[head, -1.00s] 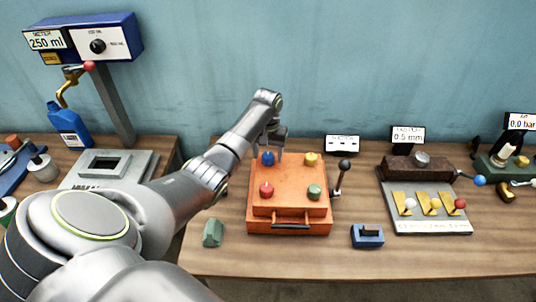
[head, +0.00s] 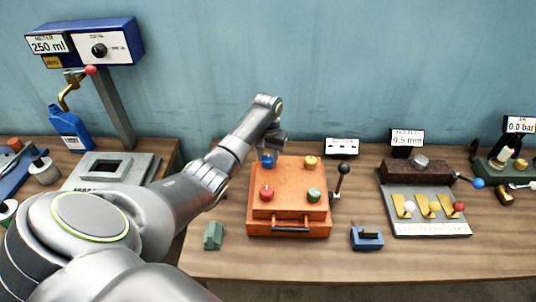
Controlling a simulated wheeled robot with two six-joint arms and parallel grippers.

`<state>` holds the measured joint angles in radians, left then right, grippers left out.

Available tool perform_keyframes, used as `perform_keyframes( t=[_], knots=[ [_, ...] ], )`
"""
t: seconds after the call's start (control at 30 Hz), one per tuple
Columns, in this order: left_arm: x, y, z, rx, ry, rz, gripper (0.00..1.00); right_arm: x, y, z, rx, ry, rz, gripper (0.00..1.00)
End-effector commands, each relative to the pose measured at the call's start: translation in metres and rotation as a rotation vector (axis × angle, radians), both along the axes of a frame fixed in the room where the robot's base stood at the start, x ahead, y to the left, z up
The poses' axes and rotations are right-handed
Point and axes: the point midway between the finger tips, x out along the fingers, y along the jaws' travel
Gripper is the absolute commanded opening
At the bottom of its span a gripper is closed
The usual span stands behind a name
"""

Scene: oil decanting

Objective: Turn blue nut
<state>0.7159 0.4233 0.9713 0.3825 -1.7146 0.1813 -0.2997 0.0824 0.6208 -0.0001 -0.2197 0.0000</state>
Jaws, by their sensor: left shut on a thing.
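The blue nut (head: 267,161) sits at the back left corner of the orange box (head: 289,226) on the table. My left gripper (head: 269,152) comes down over the blue nut from behind and is shut on it; its fingers partly hide the nut. A yellow nut (head: 310,162) is at the back right corner, a red nut (head: 266,192) at the front left and a green nut (head: 314,194) at the front right. My right gripper is not in view.
A lever with a black knob (head: 344,168) stands at the box's right side. A green block (head: 213,235) lies front left and a blue block (head: 367,238) front right. Bare table lies in front.

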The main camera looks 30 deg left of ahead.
Motion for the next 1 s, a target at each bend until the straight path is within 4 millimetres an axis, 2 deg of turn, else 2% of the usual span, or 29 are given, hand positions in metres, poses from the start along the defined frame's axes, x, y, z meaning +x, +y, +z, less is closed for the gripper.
perform_keyframes(
  t=[0.5, 1.0],
  knots=[
    [0.000, 0.000, 0.003, -0.001, 0.000, -0.457, 0.15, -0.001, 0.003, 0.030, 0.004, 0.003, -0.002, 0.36],
    [0.001, 0.000, 0.001, 0.000, -0.003, -0.933, 0.15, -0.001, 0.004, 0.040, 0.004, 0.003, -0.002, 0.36]
  ],
)
